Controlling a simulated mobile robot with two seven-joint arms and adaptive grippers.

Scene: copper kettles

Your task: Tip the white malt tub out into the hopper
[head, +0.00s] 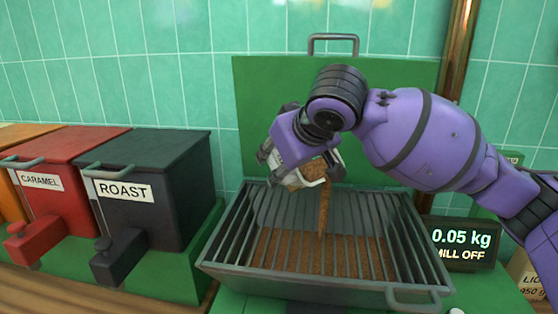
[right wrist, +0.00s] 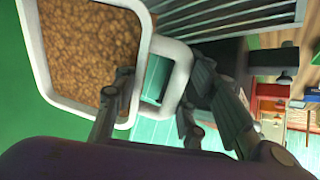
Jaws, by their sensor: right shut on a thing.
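My right gripper (head: 300,165) is above the hopper, shut on the white malt tub (head: 285,156). The tub is tilted, and a thin stream of brown malt (head: 323,209) falls from it into the hopper (head: 213,262). The hopper has a dark grate of parallel bars, with brown malt below them. In the right wrist view the tub's white rim (right wrist: 143,45) frames a lot of brown malt (right wrist: 90,50) inside. The gripper fingers are at the tub's white loop handle (right wrist: 184,70). Much of the tub is hidden behind the gripper in the head view. My left gripper is not in view.
A raised green lid (head: 260,100) with a grey handle stands behind the hopper. A display (head: 462,245) at its right reads 0.05 kg and MILL OFF. A dark ROAST bin (head: 165,185) and a red CARAMEL bin (head: 65,165) stand left. A copper pipe (head: 459,50) runs up the tiled wall.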

